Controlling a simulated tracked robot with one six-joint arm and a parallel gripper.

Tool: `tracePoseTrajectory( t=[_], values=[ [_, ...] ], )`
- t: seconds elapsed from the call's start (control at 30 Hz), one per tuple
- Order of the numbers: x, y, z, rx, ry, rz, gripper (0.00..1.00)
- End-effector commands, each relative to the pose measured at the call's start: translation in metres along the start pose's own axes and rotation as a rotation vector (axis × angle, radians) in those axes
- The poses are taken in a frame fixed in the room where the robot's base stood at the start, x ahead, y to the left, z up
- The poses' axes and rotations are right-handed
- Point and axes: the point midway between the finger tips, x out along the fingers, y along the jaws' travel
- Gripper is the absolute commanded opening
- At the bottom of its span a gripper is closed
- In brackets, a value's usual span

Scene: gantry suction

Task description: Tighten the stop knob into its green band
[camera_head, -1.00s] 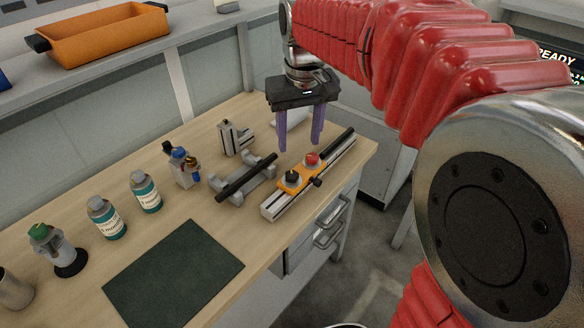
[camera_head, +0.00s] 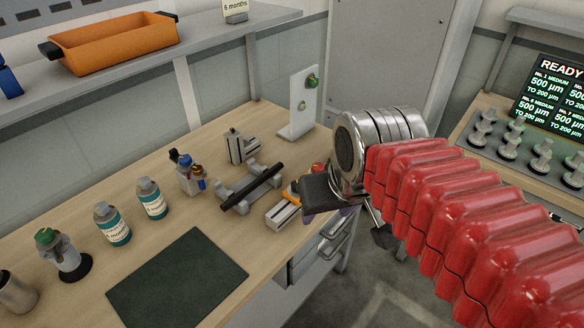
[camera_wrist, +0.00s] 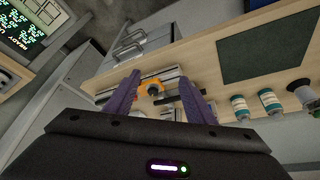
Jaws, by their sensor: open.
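An orange carriage (camera_head: 291,195) sits on a grey slotted rail (camera_head: 281,216) near the bench's right edge. My wrist and gripper (camera_head: 318,214) cover most of it in the head view, with a bit of a red knob (camera_head: 317,168) showing behind. In the wrist view the orange carriage (camera_wrist: 144,88) carries a dark knob (camera_wrist: 154,90) and shows between my two purple fingers. My gripper (camera_wrist: 160,77) is open and empty, apart from the knob. No green band can be made out, and I cannot tell which knob is the stop knob.
A black rod (camera_head: 252,187) lies in a grey cradle beside the rail.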

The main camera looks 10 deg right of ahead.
Motion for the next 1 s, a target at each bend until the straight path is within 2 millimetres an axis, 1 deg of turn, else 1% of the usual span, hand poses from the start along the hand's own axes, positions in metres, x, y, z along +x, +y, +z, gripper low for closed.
tracePoseTrajectory(
  t=[0.03, 0.1, 0.2, 0.3, 0.6, 0.87, 1.0],
  values=[
    [0.001, 0.0, 0.009, 0.002, 0.015, 0.0, 0.49],
    [0.002, 0.0, 0.018, 0.006, 0.035, 0.0, 0.49],
    [0.005, -0.001, 0.029, 0.01, 0.054, 0.0, 0.49],
    [0.006, -0.001, 0.035, 0.012, 0.067, 0.0, 0.49],
    [0.008, -0.001, 0.037, 0.013, 0.069, 0.0, 0.49],
    [0.007, -0.001, 0.037, 0.013, 0.069, 0.0, 0.32],
    [0.008, -0.001, 0.037, 0.013, 0.069, 0.0, 0.31]
  ],
)
